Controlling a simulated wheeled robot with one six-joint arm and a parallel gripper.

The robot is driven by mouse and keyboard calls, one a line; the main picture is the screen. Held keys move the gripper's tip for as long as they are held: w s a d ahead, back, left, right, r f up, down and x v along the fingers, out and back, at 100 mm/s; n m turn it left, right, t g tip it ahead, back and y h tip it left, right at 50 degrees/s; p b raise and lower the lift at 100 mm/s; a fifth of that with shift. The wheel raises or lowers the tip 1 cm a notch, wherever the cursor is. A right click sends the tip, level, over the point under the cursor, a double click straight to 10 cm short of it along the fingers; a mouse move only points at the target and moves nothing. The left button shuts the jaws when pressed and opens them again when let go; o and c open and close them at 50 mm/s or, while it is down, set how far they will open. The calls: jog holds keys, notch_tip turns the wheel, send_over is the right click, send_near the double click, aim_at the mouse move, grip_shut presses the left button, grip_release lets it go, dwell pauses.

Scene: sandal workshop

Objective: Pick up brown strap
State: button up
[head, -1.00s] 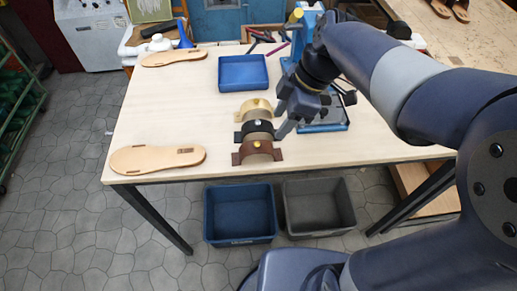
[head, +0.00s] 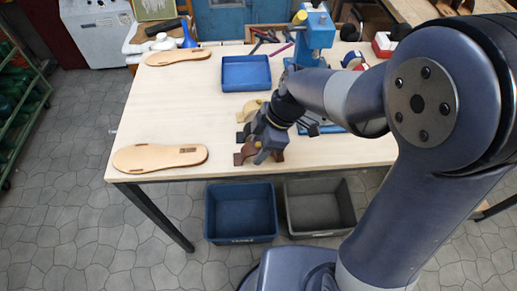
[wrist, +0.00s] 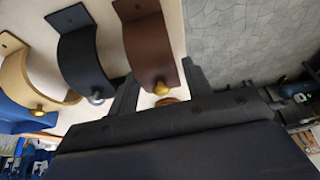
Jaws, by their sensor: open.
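The brown strap (head: 243,154) is an arched band with flat end tabs. It sits on the table near the front edge, partly covered by my gripper (head: 266,152) in the head view. In the wrist view the brown strap (wrist: 151,48) has a gold knob, and its near end reaches toward the gap of my gripper (wrist: 160,88). The fingers are open, one on either side of the strap. I cannot tell whether they touch it.
A black strap (wrist: 80,55) and a tan strap (wrist: 22,75) stand beside the brown one. A blue tray (head: 246,73) lies behind. A sandal sole (head: 160,157) lies to the left. A blue bin (head: 240,212) and a grey bin (head: 318,207) stand below the front edge.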

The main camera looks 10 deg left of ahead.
jog(key=shift+a+f, duration=0.1)
jog(key=shift+f, duration=0.15)
jog(key=shift+c, duration=0.5)
jog(key=c, duration=0.6)
jog(key=shift+r, duration=0.1)
jog(key=shift+c, duration=0.2)
